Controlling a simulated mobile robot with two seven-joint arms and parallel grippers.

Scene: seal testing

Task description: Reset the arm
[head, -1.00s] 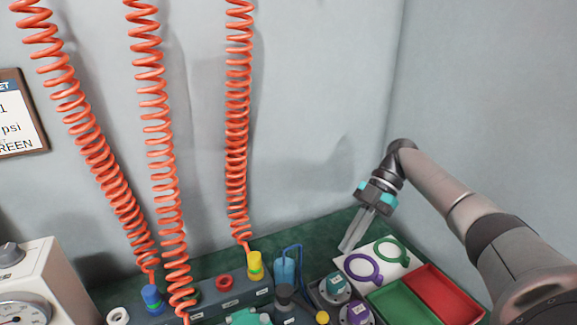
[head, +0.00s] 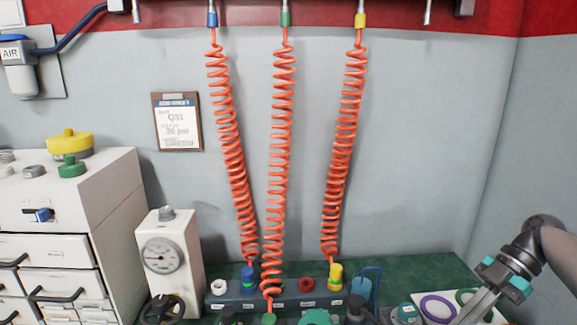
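My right arm comes in at the lower right of the head view. My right gripper (head: 474,308) points down and to the left, its grey fingers close together over the white tray (head: 420,297) with a purple ring (head: 438,307) and a green ring (head: 466,297). I see nothing clearly held, and the fingertips are near the bottom edge, so I cannot tell whether they are open. My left gripper is not in view.
Three orange coiled hoses (head: 279,150) hang down to a grey manifold (head: 226,298) on the green bench. A gauge box (head: 172,255) and a white drawer cabinet (head: 115,205) stand at left. A clipboard (head: 177,122) is on the wall. The wall area at right is clear.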

